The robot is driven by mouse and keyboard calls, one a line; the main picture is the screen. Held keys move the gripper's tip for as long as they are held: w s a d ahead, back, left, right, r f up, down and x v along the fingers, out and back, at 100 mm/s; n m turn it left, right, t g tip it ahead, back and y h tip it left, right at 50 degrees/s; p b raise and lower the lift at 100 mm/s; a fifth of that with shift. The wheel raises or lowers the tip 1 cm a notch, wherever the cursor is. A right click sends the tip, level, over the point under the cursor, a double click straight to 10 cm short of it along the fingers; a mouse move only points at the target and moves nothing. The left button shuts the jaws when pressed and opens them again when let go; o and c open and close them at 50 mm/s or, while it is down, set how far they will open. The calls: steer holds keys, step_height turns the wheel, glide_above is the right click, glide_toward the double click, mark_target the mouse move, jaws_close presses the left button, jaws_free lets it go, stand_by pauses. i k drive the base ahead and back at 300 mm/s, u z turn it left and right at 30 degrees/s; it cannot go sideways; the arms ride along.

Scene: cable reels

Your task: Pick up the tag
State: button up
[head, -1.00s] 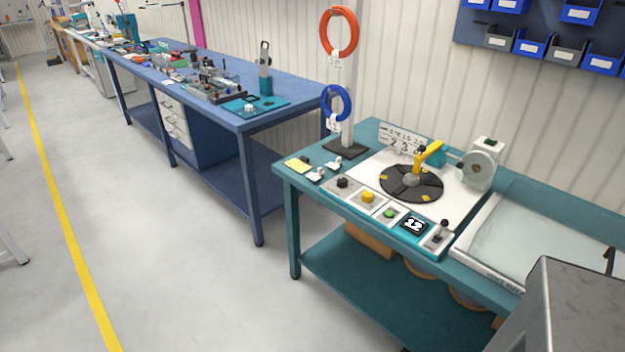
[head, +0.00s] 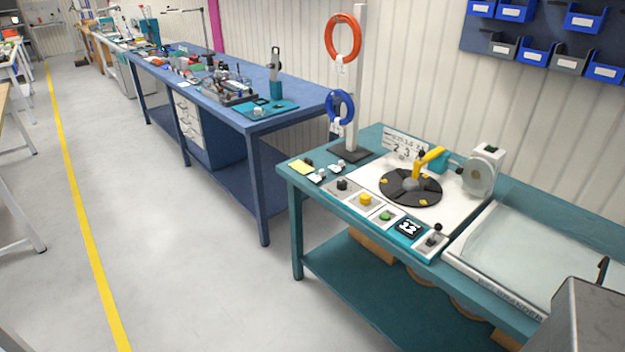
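I cannot tell for certain which item is the tag. A small white piece (head: 341,59) hangs under the orange cable coil (head: 343,38) on an upright post (head: 356,90). Another white piece (head: 335,127) hangs under the blue coil (head: 340,106) lower on that post. Small white items (head: 318,176) and a yellow pad (head: 301,167) lie at the left end of the teal table (head: 287,172).
On the teal table are a black turntable (head: 411,188) with a yellow arm, a row of controls (head: 365,200) and a shallow tray (head: 530,250). A blue workbench (head: 310,95) stands behind to the left. The grey floor (head: 200,270) at left is open.

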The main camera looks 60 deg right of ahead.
mark_target(315, 178)
steer(key=z, duration=0.15)
steer(key=i, duration=0.95)
steer(key=u, duration=0.1)
